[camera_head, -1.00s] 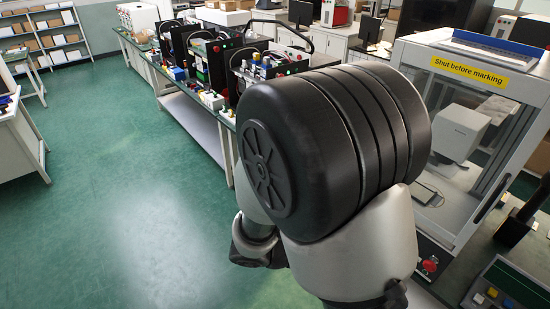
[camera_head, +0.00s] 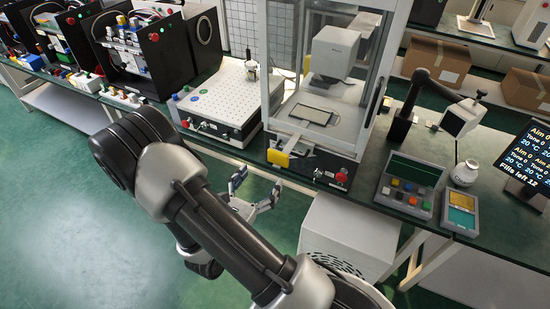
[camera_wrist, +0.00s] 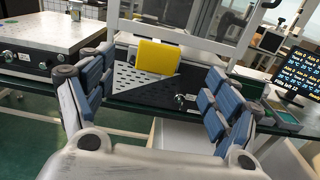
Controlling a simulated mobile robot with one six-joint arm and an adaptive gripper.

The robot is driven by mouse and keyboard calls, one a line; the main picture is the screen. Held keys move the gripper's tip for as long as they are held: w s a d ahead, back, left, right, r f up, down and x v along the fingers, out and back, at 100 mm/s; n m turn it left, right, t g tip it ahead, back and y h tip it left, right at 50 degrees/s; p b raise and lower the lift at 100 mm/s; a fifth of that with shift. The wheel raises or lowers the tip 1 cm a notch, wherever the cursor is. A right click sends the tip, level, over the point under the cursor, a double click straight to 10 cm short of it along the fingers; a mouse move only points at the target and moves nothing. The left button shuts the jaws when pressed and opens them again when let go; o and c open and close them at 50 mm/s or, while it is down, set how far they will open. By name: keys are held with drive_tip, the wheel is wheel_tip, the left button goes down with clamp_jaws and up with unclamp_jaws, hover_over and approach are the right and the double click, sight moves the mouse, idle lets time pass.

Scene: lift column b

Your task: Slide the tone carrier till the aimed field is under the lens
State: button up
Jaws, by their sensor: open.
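The tone carrier shows in the head view as a flat plate with a dark-framed field (camera_head: 311,115) on the machine's bed. A light strip (camera_head: 294,138) runs from it out through the front to a yellow grip block (camera_head: 278,158). The yellow block also shows in the wrist view (camera_wrist: 158,57). The white lens head (camera_head: 335,50) hangs above and behind the field; its lens is hidden. My gripper (camera_head: 259,190) is open and empty, in front of the machine and apart from the block. In the wrist view its blue-padded fingers (camera_wrist: 160,88) stand either side of the block, which lies farther off.
The clear cabinet stands open at the front. Its front panel has a red button (camera_head: 341,177). A perforated box (camera_head: 221,98) stands left; a button panel (camera_head: 409,186), a small white jar (camera_head: 465,173) and a readout screen (camera_head: 527,160) stand right. The floor in front at left is clear.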

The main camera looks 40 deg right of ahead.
sight(278, 155)
drive_tip(key=b+x, duration=0.1)
drive_tip(key=x, duration=1)
drive_tip(key=shift+d, duration=0.3)
drive_tip(key=shift+c, duration=0.4)
drive_tip(key=c, duration=1.6)
drive_tip(key=shift+r, duration=0.1)
drive_tip(key=shift+c, duration=0.2)
drive_tip(key=shift+d, duration=0.1)
drive_tip(key=shift+s+d, duration=0.95)
drive_tip(key=shift+d, duration=0.1)
